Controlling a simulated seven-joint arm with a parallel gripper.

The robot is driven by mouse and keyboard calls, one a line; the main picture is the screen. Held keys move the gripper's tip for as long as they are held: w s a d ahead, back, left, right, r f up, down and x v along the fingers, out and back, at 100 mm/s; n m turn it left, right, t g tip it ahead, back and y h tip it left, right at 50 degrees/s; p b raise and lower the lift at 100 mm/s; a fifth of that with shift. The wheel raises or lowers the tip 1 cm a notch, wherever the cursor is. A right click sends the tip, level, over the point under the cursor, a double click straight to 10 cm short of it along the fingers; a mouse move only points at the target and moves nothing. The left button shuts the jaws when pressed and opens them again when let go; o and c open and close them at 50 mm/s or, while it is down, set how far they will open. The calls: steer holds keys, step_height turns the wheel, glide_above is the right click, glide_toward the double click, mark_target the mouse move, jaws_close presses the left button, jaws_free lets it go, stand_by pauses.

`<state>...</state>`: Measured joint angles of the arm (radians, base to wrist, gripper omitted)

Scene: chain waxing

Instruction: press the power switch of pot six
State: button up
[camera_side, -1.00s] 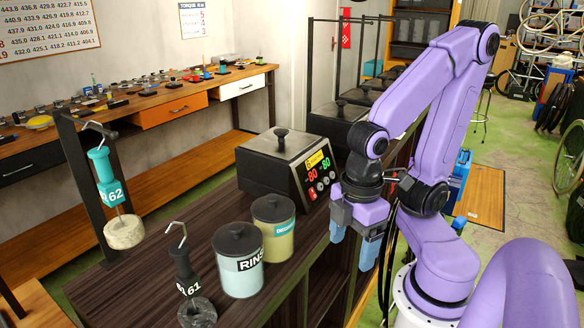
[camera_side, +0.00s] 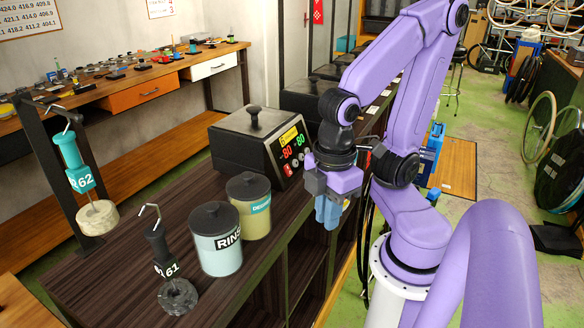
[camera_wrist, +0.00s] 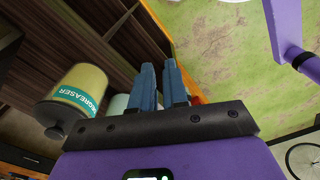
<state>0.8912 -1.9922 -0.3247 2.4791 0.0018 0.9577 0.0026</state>
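The nearest black wax pot (camera_side: 241,142) stands on the dark counter with its lid on. Its slanted front panel has a yellow label (camera_side: 289,136), too small to read surely, and red and green figures reading 80. A small red switch (camera_side: 287,170) is low on the panel, with round buttons beside it. My gripper (camera_side: 327,222) is in front of and right of this panel, lower than it, fingers pointing down and apart from the pot. In the wrist view its blue fingers (camera_wrist: 160,68) are close together with a narrow gap and nothing between. The pot is not seen in the wrist view.
The rinse can (camera_side: 215,240) and degreaser can (camera_side: 249,206) stand left of my gripper; the degreaser shows in the wrist view (camera_wrist: 78,86). Hooked tags 61 (camera_side: 165,262) and 62 (camera_side: 77,168) are further left. More dark pots (camera_side: 306,100) line the counter behind.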

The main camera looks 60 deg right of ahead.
steer(key=shift+m, duration=0.4)
steer(key=r, duration=1.1)
steer(key=shift+w, duration=0.3)
jaws_close()
steer(key=w+d+m, duration=0.5)
steer(key=w+m, duration=0.3)
steer(key=m, duration=0.7)
steer(key=w+d+m, duration=0.5)
steer(key=w+m, duration=0.4)
steer(key=m, duration=0.5)
steer(key=s+d+m+t, duration=0.1)
steer(key=s+d+m, duration=0.2)
steer(key=d+m, duration=0.5)
steer(key=s+d+m+t, duration=0.1)
steer(key=s+d+m, duration=0.15)
steer(key=m, duration=0.85)
steer(key=f, duration=0.5)
steer(key=shift+w+d, duration=0.15)
steer(key=shift+d, duration=0.05)
steer(key=shift+f, duration=0.15)
